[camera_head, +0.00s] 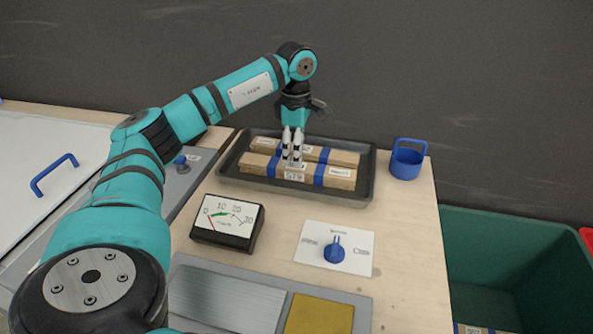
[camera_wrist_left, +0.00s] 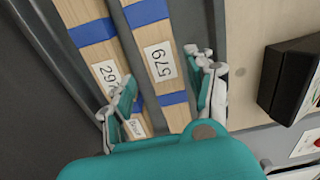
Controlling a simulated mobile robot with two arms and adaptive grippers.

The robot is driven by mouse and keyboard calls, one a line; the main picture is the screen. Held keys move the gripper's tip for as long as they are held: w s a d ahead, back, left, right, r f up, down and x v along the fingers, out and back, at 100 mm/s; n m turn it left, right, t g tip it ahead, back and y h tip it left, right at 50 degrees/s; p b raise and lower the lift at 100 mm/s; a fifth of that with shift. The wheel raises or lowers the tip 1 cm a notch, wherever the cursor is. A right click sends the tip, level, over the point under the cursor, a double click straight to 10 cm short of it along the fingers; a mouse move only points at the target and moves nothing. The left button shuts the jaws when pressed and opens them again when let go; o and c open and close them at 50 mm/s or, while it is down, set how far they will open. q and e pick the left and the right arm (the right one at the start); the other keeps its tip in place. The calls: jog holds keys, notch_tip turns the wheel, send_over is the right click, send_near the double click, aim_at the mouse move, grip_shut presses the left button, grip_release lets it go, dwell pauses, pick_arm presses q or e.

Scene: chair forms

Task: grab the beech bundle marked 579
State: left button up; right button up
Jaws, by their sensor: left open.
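The beech bundle marked 579 (camera_head: 294,176) lies in a dark tray (camera_head: 366,186), nearer the front, with blue bands and a white label. It also shows in the left wrist view (camera_wrist_left: 158,62). A second beech bundle (camera_head: 345,158), with a label that seems to start 29 (camera_wrist_left: 105,72), lies beside it at the back. My left gripper (camera_head: 291,160) points down over the tray. In the left wrist view its open fingers (camera_wrist_left: 162,72) lie on either side of the 579 bundle, one toward the gap between the bundles. Whether they touch it I cannot tell. My right gripper is not in view.
A dial gauge (camera_head: 228,222) and a plate with a blue knob (camera_head: 335,250) are in front. A green bin (camera_head: 500,232) is at the right. Bare bench top lies between tray and knob plate.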

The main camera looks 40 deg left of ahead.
aim_at(296, 170)
pick_arm(q)
notch_tip(296, 170, down, 5)
jog(key=shift+s+d+f, duration=0.1)
jog(key=shift+d, duration=0.05)
jog(key=shift+c, duration=0.2)
grip_shut()
